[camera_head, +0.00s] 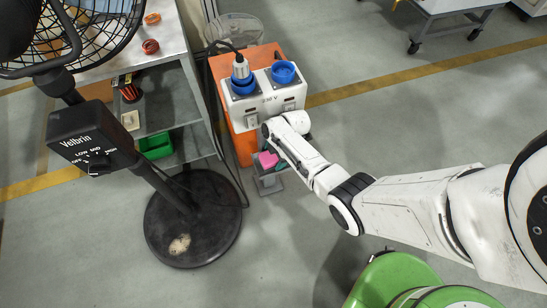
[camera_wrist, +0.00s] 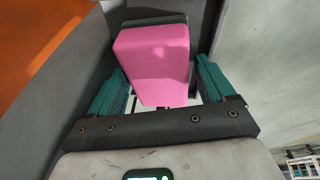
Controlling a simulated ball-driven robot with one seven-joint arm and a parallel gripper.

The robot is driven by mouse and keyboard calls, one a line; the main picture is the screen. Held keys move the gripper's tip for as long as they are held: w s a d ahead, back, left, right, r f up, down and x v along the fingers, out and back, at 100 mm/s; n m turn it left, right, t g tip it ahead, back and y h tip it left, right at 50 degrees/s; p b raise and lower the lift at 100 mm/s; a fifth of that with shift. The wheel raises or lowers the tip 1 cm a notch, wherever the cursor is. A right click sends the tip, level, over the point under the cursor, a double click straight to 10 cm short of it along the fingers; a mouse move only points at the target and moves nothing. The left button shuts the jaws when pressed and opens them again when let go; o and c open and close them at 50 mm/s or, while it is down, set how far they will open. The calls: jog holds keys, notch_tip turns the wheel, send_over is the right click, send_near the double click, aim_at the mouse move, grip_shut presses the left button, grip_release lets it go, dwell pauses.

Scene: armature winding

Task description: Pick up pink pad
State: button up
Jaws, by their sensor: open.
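The pink pad (camera_head: 267,160) shows as a small patch beside the orange cabinet in the head view, partly hidden by my arm. In the wrist view the pink pad (camera_wrist: 153,62) is a large block with a dark grey strip along its far edge. My gripper (camera_wrist: 161,70) has its two teal fingers apart, one on each side of the pad. A gap shows at the right finger; I cannot tell whether the left finger touches. In the head view my gripper (camera_head: 270,167) is at the pad, mostly hidden behind my wrist.
The orange cabinet (camera_head: 243,140) with a white socket box (camera_head: 265,98) stands just behind the pad. A grey stand (camera_head: 268,184) is under it. A black fan base (camera_head: 205,240) and a shelf table (camera_head: 185,95) are to the left. Floor is open to the right.

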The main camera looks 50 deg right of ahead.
jog(key=shift+c, duration=0.2)
jog(key=c, duration=0.7)
jog(key=shift+c, duration=0.2)
jog(key=shift+r, duration=0.15)
jog(key=shift+r+p, duration=0.2)
jog(key=shift+p, duration=0.15)
jog(key=s+a+r+p, duration=0.4)
jog(key=s+a+r, duration=0.3)
jog(key=s, duration=0.4)
jog(key=shift+s+a+r+p, duration=0.3)
jog(key=shift+a+r, duration=0.1)
